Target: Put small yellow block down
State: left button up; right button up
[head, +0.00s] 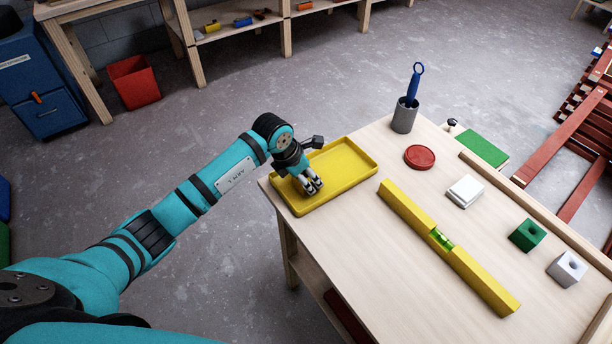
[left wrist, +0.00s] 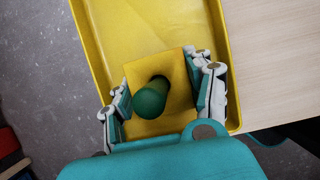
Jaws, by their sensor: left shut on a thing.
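The small yellow block (left wrist: 173,65) shows in the left wrist view, square, with a green peg (left wrist: 150,99) standing at its middle. My left gripper (left wrist: 158,92) is shut on it, with fingers on two opposite sides. Behind the block is the yellow tray (left wrist: 135,25). In the head view my left gripper (head: 313,188) is over the yellow tray (head: 350,163) at the table's left corner; the block is hidden there by the fingers. I cannot tell whether the block touches the tray floor. My right gripper is not in view.
On the table (head: 362,250) are a yellow spirit level (head: 470,266), a red disc (head: 419,157), a grey cup (head: 404,117) with a blue-handled tool, a white block (head: 464,191), a green block (head: 527,235) and a white holed cube (head: 567,268). The tray's right half is clear.

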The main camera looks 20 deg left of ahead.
pick_arm(q)
jog(key=o, duration=1.1)
jog(key=shift+o, duration=0.2)
jog(key=v, duration=1.2)
jog(key=shift+b, duration=0.4)
